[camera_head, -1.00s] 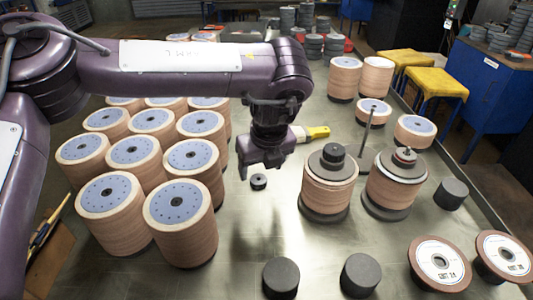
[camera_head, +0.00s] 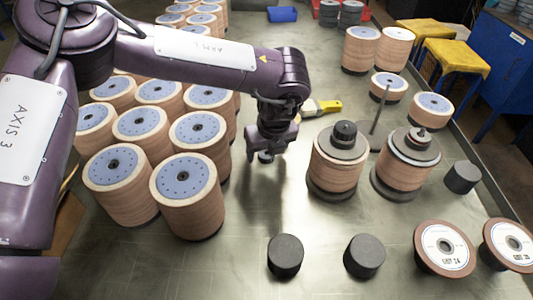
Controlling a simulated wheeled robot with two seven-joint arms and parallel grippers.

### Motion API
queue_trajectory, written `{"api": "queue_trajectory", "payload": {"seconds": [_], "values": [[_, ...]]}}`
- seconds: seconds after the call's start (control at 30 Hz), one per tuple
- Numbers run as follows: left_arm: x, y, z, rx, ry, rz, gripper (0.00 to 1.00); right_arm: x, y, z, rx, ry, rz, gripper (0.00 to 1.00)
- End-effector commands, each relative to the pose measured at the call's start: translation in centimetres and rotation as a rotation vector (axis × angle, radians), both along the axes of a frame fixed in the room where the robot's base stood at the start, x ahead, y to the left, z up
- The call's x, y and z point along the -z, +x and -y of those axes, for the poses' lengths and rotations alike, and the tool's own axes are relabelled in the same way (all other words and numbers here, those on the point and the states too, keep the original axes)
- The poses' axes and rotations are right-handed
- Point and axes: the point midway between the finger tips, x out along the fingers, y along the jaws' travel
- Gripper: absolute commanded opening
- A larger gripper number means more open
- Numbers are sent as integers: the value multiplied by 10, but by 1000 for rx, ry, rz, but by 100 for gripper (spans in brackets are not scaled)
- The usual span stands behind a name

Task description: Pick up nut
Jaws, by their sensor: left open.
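A small dark nut (camera_head: 265,158) lies on the grey metal table to the right of the stacked discs. My left gripper (camera_head: 272,150), dark and pointing down, hangs right over the nut and hides part of it. Its jaws are open, and I cannot tell whether the fingers stand around the nut or just above it. My right gripper is not in view.
Several blue-topped disc stacks (camera_head: 187,195) stand close at the left. Two disc stacks on spindles (camera_head: 338,170) stand at the right, with a yellow-handled brush (camera_head: 322,107) behind. Black cylinders (camera_head: 285,255) stand in front. The table's middle is clear.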

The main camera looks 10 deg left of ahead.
Motion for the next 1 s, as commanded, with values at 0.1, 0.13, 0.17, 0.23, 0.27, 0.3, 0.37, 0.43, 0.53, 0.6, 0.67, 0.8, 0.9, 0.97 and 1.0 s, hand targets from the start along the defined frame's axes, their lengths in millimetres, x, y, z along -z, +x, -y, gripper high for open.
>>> {"api": "queue_trajectory", "payload": {"seconds": [0.1, 0.13, 0.17, 0.23, 0.27, 0.3, 0.37, 0.43, 0.53, 0.6, 0.67, 0.8, 0.9, 0.97, 1.0], "values": [[0, 0, 0, 0, 0, 0, 67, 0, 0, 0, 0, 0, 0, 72], [0, 0, 0, 0, 0, 0, 66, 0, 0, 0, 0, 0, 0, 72], [0, 0, 0, 0, 0, 0, 62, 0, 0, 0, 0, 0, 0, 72], [0, 0, 0, 0, 0, 0, 52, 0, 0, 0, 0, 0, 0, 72], [0, 0, 0, 0, 0, 0, 49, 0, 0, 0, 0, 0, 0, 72], [0, 0, 0, 0, 0, 0, 43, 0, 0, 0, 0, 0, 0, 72], [0, 0, 0, 0, 0, 0, 36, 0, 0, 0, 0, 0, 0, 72], [0, 0, 0, 0, 0, 0, 26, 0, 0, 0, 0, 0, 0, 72], [-1, 0, 0, 0, 0, 0, 18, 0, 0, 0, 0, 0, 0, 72], [-1, 0, 0, 0, 0, 0, 18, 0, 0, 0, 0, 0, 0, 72], [-1, 0, 0, 0, 0, 0, 18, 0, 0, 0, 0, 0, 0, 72], [-3, 0, 0, 0, 1, 1, 18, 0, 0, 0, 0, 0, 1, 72], [-9, 0, 0, -1, 0, 1, 18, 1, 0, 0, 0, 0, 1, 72], [-15, 1, 0, -1, -1, 1, 18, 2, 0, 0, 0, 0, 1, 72], [-21, 1, 0, 0, -1, 2, 18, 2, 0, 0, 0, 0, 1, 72]]}}
